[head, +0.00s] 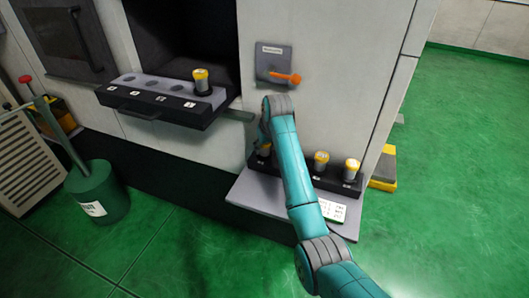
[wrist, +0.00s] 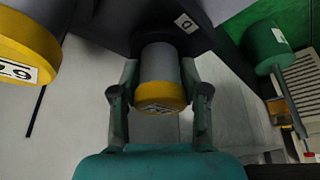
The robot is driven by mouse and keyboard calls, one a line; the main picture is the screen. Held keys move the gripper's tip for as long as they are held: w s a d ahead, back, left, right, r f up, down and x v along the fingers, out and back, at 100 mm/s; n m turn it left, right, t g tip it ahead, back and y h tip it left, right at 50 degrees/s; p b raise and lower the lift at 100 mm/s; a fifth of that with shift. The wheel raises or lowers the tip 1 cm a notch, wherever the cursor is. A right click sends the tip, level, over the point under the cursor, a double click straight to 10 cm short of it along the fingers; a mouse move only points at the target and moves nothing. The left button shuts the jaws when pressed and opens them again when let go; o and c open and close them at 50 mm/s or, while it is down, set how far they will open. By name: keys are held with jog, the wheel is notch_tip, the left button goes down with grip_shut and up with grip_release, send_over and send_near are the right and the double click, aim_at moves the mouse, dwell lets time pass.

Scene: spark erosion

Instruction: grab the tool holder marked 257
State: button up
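In the wrist view a grey tool holder with a yellow cap (wrist: 162,75) stands between the two fingers of my gripper (wrist: 160,92). The fingers are spread on either side of it, with a narrow gap seeming to show at each side. The mark on its cap is too dark and slanted to read. A second yellow-capped holder (wrist: 28,45) is at the upper left, with a partly cut-off label. In the head view the leftmost holder (head: 264,150) is partly hidden by my arm. Two more holders, one in the middle (head: 321,161) and one at right (head: 352,169), stand in the same lower rack.
The lower black rack (head: 333,183) sits on a grey shelf (head: 262,205) with a white keypad (head: 332,210). An upper rack (head: 150,105) bears one holder (head: 201,82). An orange handle (head: 286,77) juts from the machine wall. A green bin (head: 97,192) stands left.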

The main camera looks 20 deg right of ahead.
grip_shut()
jog(key=shift+r, duration=0.15)
